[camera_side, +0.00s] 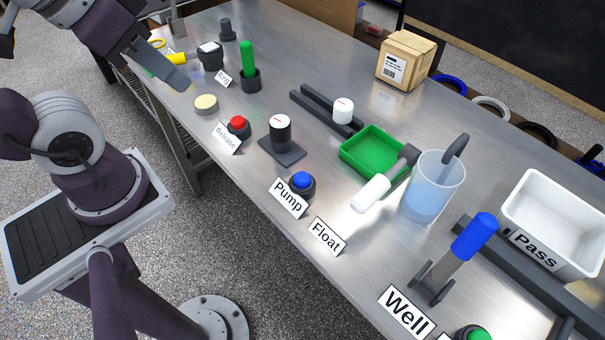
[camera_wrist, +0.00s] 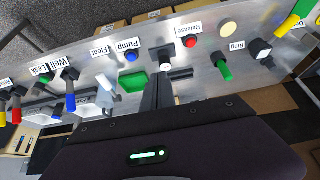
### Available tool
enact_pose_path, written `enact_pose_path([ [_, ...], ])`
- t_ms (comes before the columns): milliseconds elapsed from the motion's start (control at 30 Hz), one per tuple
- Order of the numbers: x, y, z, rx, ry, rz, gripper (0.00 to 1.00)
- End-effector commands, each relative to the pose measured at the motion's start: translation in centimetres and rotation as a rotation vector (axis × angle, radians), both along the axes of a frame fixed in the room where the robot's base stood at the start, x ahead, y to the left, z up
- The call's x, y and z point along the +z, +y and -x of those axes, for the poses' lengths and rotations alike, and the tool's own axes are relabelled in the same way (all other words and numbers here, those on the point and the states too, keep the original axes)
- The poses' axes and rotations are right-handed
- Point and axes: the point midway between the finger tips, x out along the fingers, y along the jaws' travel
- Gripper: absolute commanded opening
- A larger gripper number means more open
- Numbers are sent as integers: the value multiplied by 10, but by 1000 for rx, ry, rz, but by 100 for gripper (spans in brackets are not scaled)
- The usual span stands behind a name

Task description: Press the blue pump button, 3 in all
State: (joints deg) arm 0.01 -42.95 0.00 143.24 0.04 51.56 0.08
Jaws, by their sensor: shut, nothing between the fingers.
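The blue pump button (camera_side: 302,180) sits in a dark round housing near the front edge of the table, behind the white "Pump" label (camera_side: 290,198). Its blue cap stands up and nothing touches it. In the wrist view the button (camera_wrist: 131,57) shows beside its label (camera_wrist: 129,44), left of centre. My gripper (camera_side: 178,80) is at the upper left of the side view, above the far left end of the table and well apart from the button. It is shut and empty.
A red button (camera_side: 238,124) labelled "Release" and a dial (camera_side: 281,127) stand left of the pump button. A green tray (camera_side: 372,150), a white-handled tool (camera_side: 371,194) and a beaker of blue liquid (camera_side: 428,195) stand right. A green button (camera_side: 478,333) is at the bottom.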

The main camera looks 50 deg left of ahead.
Motion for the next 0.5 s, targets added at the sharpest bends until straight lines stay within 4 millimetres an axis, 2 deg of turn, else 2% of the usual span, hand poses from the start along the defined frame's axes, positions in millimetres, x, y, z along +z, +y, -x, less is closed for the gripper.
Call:
enact_pose_path([
  [67,-2,2,-2,-54,10,-43,0],
  [167,-11,9,-13,-328,55,-241,0],
  [267,-25,14,-36,-847,127,-587,0],
  [333,-35,10,-58,-1280,176,-849,0],
  [433,-52,-11,-89,-1911,229,-1213,0],
  [500,-64,-35,-107,-2327,248,-1449,0],
])
